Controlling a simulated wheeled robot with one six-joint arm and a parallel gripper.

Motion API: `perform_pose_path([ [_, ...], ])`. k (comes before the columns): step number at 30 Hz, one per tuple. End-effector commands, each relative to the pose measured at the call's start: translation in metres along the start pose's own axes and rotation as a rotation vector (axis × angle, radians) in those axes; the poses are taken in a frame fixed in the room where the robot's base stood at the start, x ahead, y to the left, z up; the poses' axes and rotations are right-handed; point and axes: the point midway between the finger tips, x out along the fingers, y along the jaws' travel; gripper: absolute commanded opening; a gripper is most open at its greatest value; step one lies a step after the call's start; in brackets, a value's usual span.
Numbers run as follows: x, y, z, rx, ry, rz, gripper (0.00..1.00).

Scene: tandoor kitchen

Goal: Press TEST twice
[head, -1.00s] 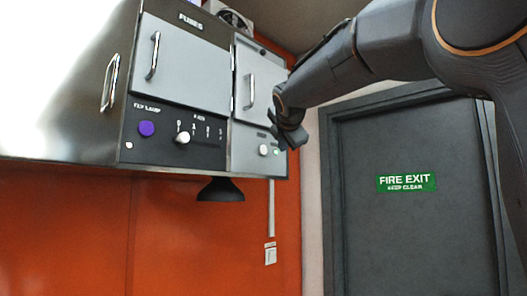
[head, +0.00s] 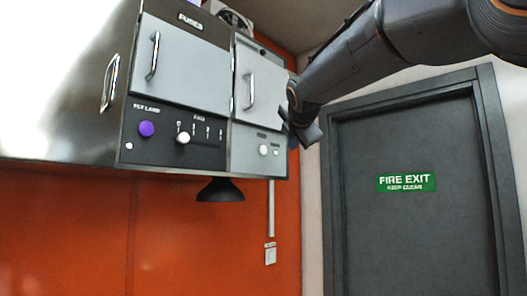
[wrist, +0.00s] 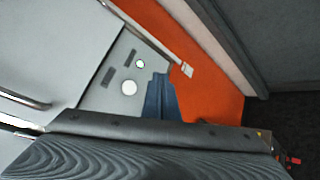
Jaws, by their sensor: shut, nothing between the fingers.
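The grey right-hand panel of the wall box carries a white round button (head: 263,150) with a small label above it, too blurred to read. Beside it is a small green-rimmed light (head: 276,152). In the wrist view the white button (wrist: 129,87) and the light (wrist: 140,63) both show clear of my fingers, with dark labels beside them. My gripper (head: 294,142) is at the panel's right edge, to the right of the button. Its blue fingers (wrist: 160,98) are shut and empty, and look apart from the button.
The left panel has a purple FLY LAMP button (head: 147,129) and a white selector knob (head: 183,138). Door handles (head: 249,92) stick out above the controls. A black cone (head: 220,190) hangs below the box. A grey fire exit door (head: 410,230) stands at right.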

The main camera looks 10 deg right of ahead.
Motion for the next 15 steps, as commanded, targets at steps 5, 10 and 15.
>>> perform_pose_path([
  [5, 0.001, 0.001, -0.001, 0.0, 0.0, 0.0, 0.0],
  [10, 0.009, 0.005, -0.007, 0.0, 0.002, 0.001, 0.0],
  [15, 0.024, 0.015, -0.018, 0.0, 0.002, 0.001, 0.0],
])
